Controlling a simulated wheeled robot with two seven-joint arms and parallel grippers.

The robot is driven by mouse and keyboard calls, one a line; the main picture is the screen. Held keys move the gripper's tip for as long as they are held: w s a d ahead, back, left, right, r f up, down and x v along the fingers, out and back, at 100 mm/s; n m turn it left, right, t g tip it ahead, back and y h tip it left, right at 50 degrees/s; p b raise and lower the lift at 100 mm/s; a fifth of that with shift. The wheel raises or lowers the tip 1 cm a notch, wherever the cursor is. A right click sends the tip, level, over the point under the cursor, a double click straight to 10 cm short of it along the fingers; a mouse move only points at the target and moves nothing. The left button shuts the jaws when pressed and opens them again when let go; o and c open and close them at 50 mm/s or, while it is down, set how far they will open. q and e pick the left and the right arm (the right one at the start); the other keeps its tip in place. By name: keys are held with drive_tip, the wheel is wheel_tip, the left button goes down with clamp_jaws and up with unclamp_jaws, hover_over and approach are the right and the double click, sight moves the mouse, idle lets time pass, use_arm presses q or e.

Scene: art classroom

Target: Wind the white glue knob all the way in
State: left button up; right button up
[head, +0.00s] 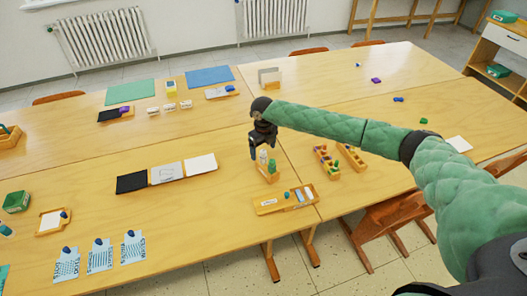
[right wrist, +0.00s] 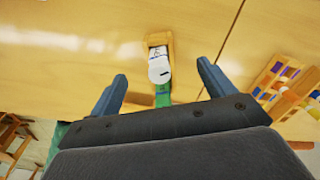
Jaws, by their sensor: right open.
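The white glue knob (right wrist: 158,70) shows between and beyond my open fingers in the right wrist view, with a small dark mark on its face. A green part (right wrist: 162,97) shows just below it. It sits at a small wooden holder (right wrist: 158,39). In the head view the white glue top (head: 263,156) stands in the wooden holder (head: 268,177) beside a green item (head: 272,166). My right gripper (head: 261,152) is over the holder, its fingers open on either side of the knob with gaps to both. Contact is not visible. My left gripper is out of view.
A wooden tray (head: 270,206) lies in front of the holder near the table edge. Two wooden boxes of small coloured pieces (head: 326,163) stand to the right. Black, grey and white sheets (head: 200,165) lie to the left. The table between them is clear.

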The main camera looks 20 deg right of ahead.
drive_tip(key=shift+r+m+p, duration=0.1)
drive_tip(key=shift+m+p, duration=0.35)
drive_tip(key=shift+m, duration=0.05)
drive_tip(key=shift+m+p, duration=1.5)
drive_tip(key=shift+m, duration=0.7)
drive_tip(key=shift+m+p, duration=1.85)
drive_tip(key=shift+m, duration=1.15)
drive_tip(key=shift+c, duration=0.2)
drive_tip(key=c, duration=1.5)
drive_tip(key=shift+o, duration=0.2)
